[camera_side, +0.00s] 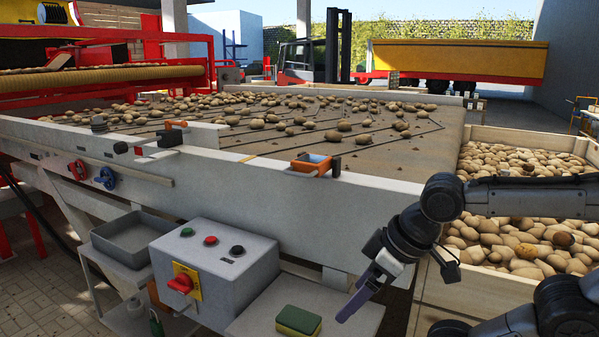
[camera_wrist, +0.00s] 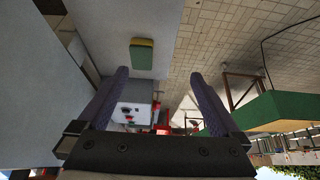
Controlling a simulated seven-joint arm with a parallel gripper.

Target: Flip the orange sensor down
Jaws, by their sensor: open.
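An orange sensor (camera_side: 312,164) with a dark bracket sits on the near rail of the sorting table, right of centre in the side view. A second, smaller orange piece (camera_side: 176,124) is further left along the table; I cannot tell whether it is the same kind of part. My gripper (camera_side: 395,296) is open and empty, below and to the right of the nearer orange sensor and apart from it. In the wrist view my gripper (camera_wrist: 160,74) shows two spread purple fingers with nothing between them. I cannot make out the orange sensor in the wrist view.
A grey control box (camera_side: 215,275) with buttons and a red knob stands below the rail. A green-and-yellow sponge (camera_side: 298,320) lies on a shelf left of my gripper; the sponge also shows in the wrist view (camera_wrist: 142,55). A wooden potato crate (camera_side: 468,294) is at right.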

